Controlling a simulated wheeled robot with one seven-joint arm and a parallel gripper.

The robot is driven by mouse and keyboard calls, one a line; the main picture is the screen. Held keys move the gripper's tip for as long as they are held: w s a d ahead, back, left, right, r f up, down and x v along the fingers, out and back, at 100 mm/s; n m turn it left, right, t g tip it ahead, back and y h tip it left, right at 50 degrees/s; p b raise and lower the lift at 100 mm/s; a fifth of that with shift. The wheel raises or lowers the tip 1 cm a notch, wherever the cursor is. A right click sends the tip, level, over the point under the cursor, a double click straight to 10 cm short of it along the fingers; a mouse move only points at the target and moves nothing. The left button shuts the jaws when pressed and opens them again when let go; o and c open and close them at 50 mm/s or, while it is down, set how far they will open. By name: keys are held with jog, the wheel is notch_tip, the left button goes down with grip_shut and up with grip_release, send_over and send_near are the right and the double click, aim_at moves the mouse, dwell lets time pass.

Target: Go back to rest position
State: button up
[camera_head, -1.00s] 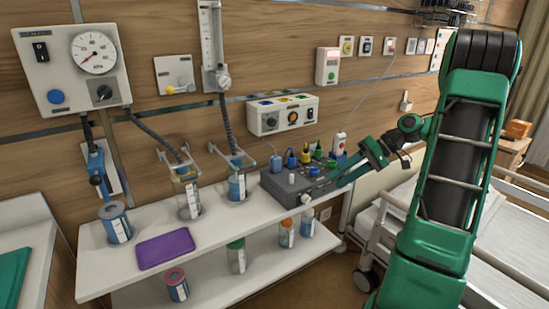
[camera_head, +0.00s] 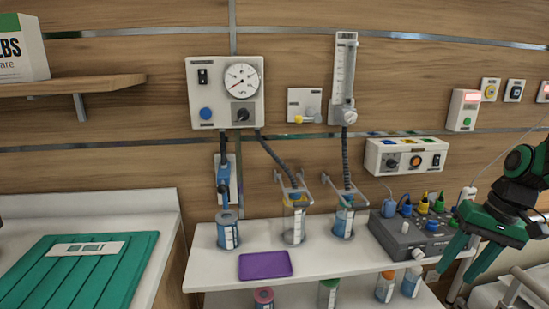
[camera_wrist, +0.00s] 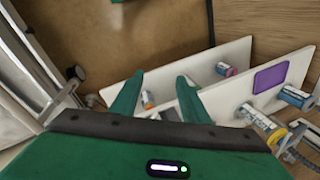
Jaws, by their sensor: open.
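My gripper (camera_head: 461,270) is at the right edge of the head view, with its two green fingers apart and pointing down. It is in front of the right end of the shelf, beside the grey box (camera_head: 405,237) with coloured plugs. In the wrist view my gripper (camera_wrist: 160,78) shows its fingers spread with nothing held between them. The white shelf (camera_wrist: 235,62) lies beyond the fingertips. In the head view, part of my arm is cut off by the right edge.
The upper shelf holds a blue-lidded canister (camera_head: 228,232), jars and a purple tray (camera_head: 265,264); several bottles stand below. A wall gauge panel (camera_head: 226,92) and a flowmeter (camera_head: 343,75) hang above. A bed rail (camera_head: 515,287) is at lower right. A green slatted mat (camera_head: 80,270) lies left.

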jog(key=s+a+m+g+h, duration=0.1)
jog(key=s+a+m+h, duration=0.1)
jog(key=s, duration=1.3)
jog(key=shift+a+f, duration=0.15)
jog(key=shift+f, duration=0.2)
jog(key=shift+w+f+h, duration=0.25)
jog(key=shift+w+h, duration=0.05)
jog(key=shift+w, duration=0.3)
